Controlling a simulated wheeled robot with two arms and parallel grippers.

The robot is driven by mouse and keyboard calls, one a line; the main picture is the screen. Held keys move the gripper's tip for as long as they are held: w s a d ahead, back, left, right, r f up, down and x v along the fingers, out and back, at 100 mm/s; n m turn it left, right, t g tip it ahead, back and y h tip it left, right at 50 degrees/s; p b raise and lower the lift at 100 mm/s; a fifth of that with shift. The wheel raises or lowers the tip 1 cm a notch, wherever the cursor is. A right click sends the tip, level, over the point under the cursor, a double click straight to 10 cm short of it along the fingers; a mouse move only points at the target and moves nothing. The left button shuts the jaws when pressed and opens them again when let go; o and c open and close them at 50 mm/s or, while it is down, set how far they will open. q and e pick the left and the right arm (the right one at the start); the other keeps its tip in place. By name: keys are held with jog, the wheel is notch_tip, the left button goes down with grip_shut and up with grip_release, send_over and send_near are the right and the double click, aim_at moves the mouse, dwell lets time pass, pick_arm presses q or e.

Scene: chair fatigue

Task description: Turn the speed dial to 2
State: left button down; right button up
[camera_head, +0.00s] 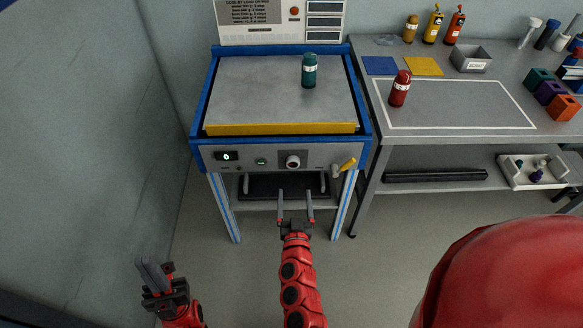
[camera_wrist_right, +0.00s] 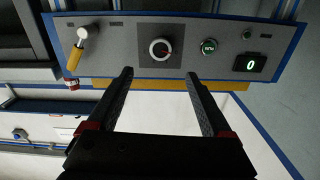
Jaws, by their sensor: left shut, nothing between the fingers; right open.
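The speed dial (camera_head: 293,162) is a round white-rimmed knob on a dark square plate, in the middle of the machine's grey front panel. It also shows in the right wrist view (camera_wrist_right: 160,49), with a small red mark on it; no numbers are legible around it. A small display (camera_head: 227,156) on the panel reads 0, also seen in the right wrist view (camera_wrist_right: 250,66). My right gripper (camera_head: 295,192) is open and empty, below and in front of the dial, apart from it. My left gripper (camera_head: 152,274) is shut and empty, low at the left, far from the panel.
A green button (camera_head: 261,162) sits left of the dial, and a yellow-handled lever (camera_head: 346,165) sits right of it. A teal bottle (camera_head: 309,71) stands on the machine's bed. A side table (camera_head: 455,105) at right holds a red bottle (camera_head: 400,88). The floor before the machine is clear.

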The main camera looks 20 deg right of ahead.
aim_at(293, 164)
jog(key=x, duration=1.1)
jog(key=shift+w+f, duration=0.1)
jog(key=shift+w, duration=0.05)
grip_shut()
